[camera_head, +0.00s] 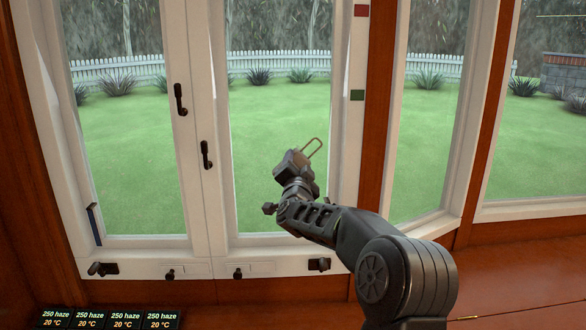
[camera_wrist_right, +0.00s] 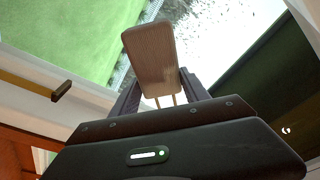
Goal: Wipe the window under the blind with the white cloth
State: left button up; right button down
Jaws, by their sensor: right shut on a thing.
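The window (camera_head: 278,150) has tall panes in white frames, with a lawn and a white fence behind the glass. My right gripper (camera_head: 300,158) is in front of the middle pane. In the right wrist view a brown, wood-like flat piece (camera_wrist_right: 152,58) with two thin prongs shows between the dark fingers. I cannot tell whether the gripper touches the glass. No white cloth and no blind can be made out. My left gripper is out of view.
Black window handles (camera_head: 206,155) and latches (camera_head: 319,264) stick out from the frames. Several small dark displays (camera_head: 108,318) stand at the bottom left. A brown wooden surface (camera_head: 520,270) lies at the lower right. A brown post (camera_head: 376,110) divides the panes.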

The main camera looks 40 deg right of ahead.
jog(key=shift+s+d+f+b, duration=0.1)
jog(key=shift+s+d+b, duration=0.4)
jog(key=shift+s+d, duration=0.3)
jog(key=shift+d, duration=0.05)
